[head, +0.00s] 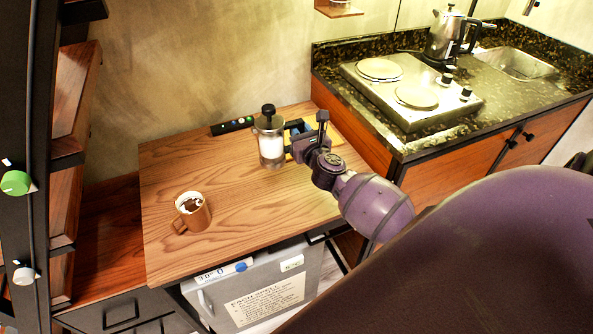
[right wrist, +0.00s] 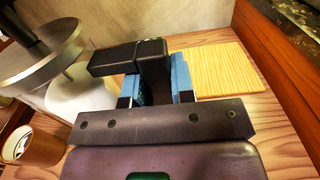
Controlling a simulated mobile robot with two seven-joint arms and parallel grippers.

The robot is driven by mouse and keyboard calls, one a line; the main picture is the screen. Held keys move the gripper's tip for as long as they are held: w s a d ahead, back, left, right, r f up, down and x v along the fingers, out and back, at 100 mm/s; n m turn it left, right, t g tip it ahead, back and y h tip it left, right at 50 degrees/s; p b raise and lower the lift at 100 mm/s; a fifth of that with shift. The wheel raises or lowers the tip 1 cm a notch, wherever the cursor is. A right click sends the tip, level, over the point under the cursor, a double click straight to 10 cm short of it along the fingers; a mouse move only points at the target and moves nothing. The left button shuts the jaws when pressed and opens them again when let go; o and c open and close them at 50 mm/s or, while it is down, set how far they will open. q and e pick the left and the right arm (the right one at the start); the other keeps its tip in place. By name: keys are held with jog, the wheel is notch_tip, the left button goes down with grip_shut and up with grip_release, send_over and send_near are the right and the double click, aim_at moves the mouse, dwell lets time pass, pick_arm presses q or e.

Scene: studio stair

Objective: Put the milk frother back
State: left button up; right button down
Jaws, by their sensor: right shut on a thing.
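The milk frother (head: 271,145) is a clear jug with white milk in it, a metal lid and a black knob. It is upright over the back right part of the wooden table (head: 225,165); I cannot tell whether its base touches the wood. My right gripper (head: 299,133) is to its right and shut on its black handle (right wrist: 150,62). In the right wrist view the blue finger pads lie on both sides of the handle, and the frother's body (right wrist: 75,85) is at left. A yellow wooden board (right wrist: 220,68) lies beyond the fingers, partly hidden. My left gripper is not in view.
A brown mug (head: 192,213) with dark and white contents stands at the table's front left. A black strip with coloured buttons (head: 232,126) lies at the back edge. A counter with a hob (head: 410,90) and kettle (head: 446,38) is at right. The table's middle is clear.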

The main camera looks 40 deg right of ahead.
notch_tip(320, 180, down, 12)
jog(key=b, duration=0.7)
jog(key=shift+f, duration=0.25)
jog(key=shift+r, duration=0.15)
jog(key=shift+f, duration=0.25)
jog(key=c, duration=1)
grip_release()
jog(key=shift+c, duration=0.2)
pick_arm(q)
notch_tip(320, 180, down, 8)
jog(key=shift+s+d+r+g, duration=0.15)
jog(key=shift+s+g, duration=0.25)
pick_arm(e)
jog(key=shift+o, duration=0.4)
